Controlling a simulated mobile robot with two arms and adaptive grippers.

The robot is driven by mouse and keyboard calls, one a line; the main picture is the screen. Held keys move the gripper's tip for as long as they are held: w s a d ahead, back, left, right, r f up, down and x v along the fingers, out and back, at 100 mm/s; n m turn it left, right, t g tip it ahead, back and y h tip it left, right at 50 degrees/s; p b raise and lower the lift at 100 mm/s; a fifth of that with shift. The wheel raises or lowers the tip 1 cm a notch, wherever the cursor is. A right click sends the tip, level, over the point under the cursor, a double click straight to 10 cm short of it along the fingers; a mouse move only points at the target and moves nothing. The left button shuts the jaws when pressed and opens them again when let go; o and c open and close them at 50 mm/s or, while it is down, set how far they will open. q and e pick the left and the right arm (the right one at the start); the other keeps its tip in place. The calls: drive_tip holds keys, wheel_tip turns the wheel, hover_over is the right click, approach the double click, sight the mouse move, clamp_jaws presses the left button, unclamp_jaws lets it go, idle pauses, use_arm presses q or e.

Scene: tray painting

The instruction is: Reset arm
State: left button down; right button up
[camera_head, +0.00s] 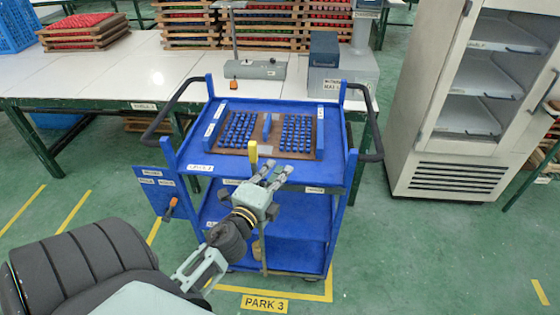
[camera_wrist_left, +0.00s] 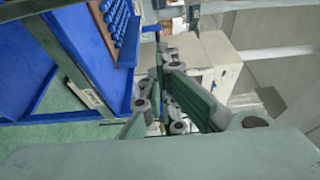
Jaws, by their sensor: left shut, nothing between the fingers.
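My left gripper (camera_head: 277,172) is at the front edge of the blue cart (camera_head: 340,168), pointing toward its top. It is shut and holds nothing. In the left wrist view my left gripper (camera_wrist_left: 160,55) shows its green-grey fingers, with the blue cart (camera_wrist_left: 120,75) to their left. A wooden tray (camera_head: 268,117) with rows of small blue pieces lies on the cart top, beyond the gripper. A small yellow upright object (camera_head: 253,150) stands near the tray's front edge, close to the fingers; I cannot tell whether they touch. My right gripper is not in view.
A tall cabinet with shelves (camera_head: 455,165) stands at right. Green floor is open on both sides of the cart.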

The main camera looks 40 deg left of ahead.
use_arm(q)
drive_tip(key=s+b, duration=0.2)
drive_tip(key=s, duration=0.4)
drive_tip(key=s+d+f+n+g+h, duration=0.1)
drive_tip(key=s+d+f+n+g, duration=0.2)
drive_tip(key=f, duration=1)
drive_tip(key=s+d+f+n+g+h, duration=0.1)
drive_tip(key=s+d+f+n+g, duration=0.15)
drive_tip(key=f, duration=1.05)
drive_tip(key=s+d+f+n+g+h, duration=0.1)
drive_tip(key=s+d+f+n+g, duration=0.2)
drive_tip(key=f, duration=1)
drive_tip(key=s+d+f+n+g, duration=0.1)
drive_tip(key=s+d+f+g, duration=0.1)
drive_tip(key=s+f, duration=0.4)
drive_tip(key=s+d+f+n+g+h, duration=0.1)
drive_tip(key=s+f, duration=0.5)
drive_tip(key=s, duration=0.6)
drive_tip(key=s+d+f+n+g, duration=0.2)
drive_tip(key=s+d+f+g, duration=0.2)
drive_tip(key=s, duration=0.5)
wheel_tip(320, 180, down, 2)
drive_tip(key=shift+g, duration=0.45)
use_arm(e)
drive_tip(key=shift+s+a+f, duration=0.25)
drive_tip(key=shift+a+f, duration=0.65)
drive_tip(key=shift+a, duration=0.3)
